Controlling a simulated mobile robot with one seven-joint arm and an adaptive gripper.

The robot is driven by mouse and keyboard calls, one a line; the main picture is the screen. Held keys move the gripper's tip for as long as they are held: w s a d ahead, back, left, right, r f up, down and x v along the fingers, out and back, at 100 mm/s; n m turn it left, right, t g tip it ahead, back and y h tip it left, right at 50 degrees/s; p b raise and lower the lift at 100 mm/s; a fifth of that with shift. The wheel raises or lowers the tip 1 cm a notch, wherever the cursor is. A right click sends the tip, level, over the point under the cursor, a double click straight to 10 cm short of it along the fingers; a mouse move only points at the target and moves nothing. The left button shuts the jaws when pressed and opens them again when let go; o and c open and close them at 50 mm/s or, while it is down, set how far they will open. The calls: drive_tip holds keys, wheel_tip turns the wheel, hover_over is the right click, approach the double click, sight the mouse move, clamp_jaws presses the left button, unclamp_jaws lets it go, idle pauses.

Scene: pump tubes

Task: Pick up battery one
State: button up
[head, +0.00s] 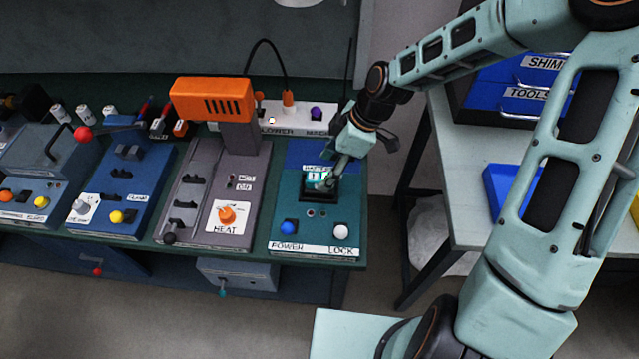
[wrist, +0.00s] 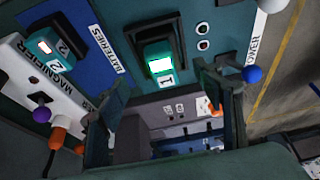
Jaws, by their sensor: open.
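Battery one (wrist: 160,66), teal with a lit face and a white label "1", sits in a black-framed slot in the battery panel. In the head view battery one (head: 315,176) is partly covered by my gripper (head: 334,180), which reaches down over it from the right. In the wrist view my gripper (wrist: 160,85) is open, its dark fingers apart, with battery one beyond and between them. I see no contact with it. A second teal battery, labelled "2" (wrist: 60,49), stands at the left in the wrist view.
The battery panel (head: 265,242) has a blue knob (head: 288,227) and a white knob (head: 341,231) in front. The grey heat panel (head: 208,205) and orange blower (head: 213,99) stand to the left. A side table (head: 460,190) with blue drawers is right.

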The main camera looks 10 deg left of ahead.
sight(320, 177)
drive_tip(key=x, duration=0.3)
drive_tip(key=shift+s+a+f, duration=0.2)
drive_tip(key=shift+s+f, duration=0.05)
drive_tip(key=shift+f, duration=0.05)
drive_tip(key=shift+a+f, duration=0.15)
drive_tip(key=shift+f, duration=0.35)
drive_tip(key=c, duration=1.4)
drive_tip(key=shift+w, duration=0.1)
drive_tip(key=shift+c, duration=0.7)
drive_tip(key=shift+r, duration=0.15)
